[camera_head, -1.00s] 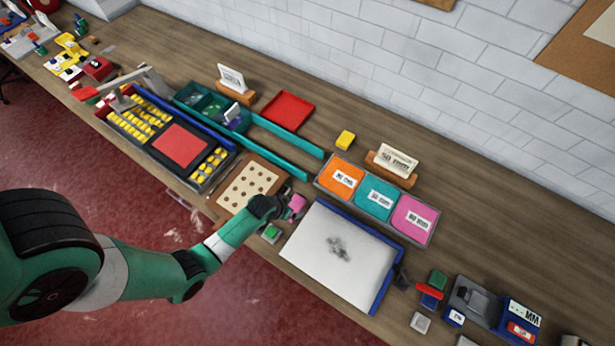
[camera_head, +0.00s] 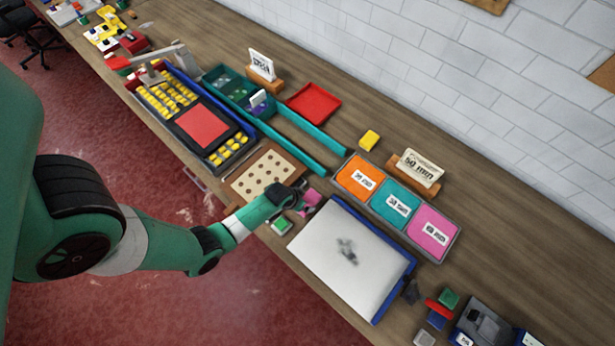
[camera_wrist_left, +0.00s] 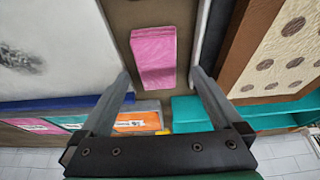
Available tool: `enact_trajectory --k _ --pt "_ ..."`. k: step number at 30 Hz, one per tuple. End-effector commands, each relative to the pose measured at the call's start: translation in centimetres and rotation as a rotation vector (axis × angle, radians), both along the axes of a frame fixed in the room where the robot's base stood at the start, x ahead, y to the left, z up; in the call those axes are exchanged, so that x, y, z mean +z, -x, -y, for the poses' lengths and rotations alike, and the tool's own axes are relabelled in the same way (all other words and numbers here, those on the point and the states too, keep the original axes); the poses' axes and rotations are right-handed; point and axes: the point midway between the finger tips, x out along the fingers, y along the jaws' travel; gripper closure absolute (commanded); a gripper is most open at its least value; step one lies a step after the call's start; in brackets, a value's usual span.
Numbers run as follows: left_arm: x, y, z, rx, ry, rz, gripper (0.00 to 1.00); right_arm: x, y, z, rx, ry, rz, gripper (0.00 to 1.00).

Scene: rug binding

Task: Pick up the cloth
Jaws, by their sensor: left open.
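The cloth appears to be the pink folded piece (camera_head: 311,199) lying on the bench between the whiteboard and the peg-hole board. In the left wrist view the pink cloth (camera_wrist_left: 154,52) lies flat, beyond the fingertips and roughly centred between them. My left gripper (camera_wrist_left: 160,75) is open and empty, with a finger on either side of the line to the cloth. In the head view my left gripper (camera_head: 301,190) is at the cloth's left side and hides part of it. Contact cannot be told. My right gripper is not in view.
The whiteboard (camera_head: 330,235) with a grey smudge lies right of the cloth. The board with holes (camera_head: 262,172) lies left of it. A green block (camera_head: 281,225) sits near the front edge. Orange, teal and pink labelled bins (camera_head: 398,208) stand behind.

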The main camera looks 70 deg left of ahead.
Motion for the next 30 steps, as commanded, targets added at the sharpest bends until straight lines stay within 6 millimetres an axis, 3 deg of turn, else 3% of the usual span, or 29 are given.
enact_trajectory --k 1,6,16,27,30 --pt "-1.5 -0.5 -0.1 -0.001 0.000 0.000 0.00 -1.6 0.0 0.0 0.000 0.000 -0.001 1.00" --pt "-3.6 -1.7 -0.5 -0.001 0.001 -0.002 0.00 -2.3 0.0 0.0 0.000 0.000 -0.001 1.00" --pt "-4.1 -2.0 -0.7 0.000 0.001 -0.001 0.02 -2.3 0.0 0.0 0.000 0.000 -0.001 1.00" --pt "-4.0 -2.0 -0.7 0.000 0.000 0.000 0.68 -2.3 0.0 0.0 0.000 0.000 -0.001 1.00" --pt "-4.0 -2.0 -0.7 0.000 0.000 0.000 0.80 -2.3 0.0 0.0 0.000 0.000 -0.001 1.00"
